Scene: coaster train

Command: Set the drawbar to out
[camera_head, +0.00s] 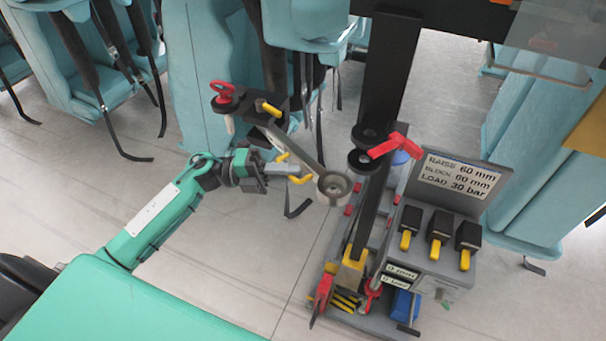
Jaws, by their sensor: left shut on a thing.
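The drawbar (298,143) is a grey bar running from a black bracket (262,107) down to a round ring eye (335,186) at its lower right end. The ring eye is just left of a dark upright bar and appears apart from it. My left gripper (293,168) reaches in from the left, beside the lower half of the drawbar. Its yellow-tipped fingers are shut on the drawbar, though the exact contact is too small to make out. My right gripper is not in view.
A red-handled pin (223,91) and a yellow knob (268,108) are at the bracket. A dark upright (388,90) with a red lever (395,146) stands right of the ring. A grey console (437,262) with yellow levers is at right. Teal seats surround the area.

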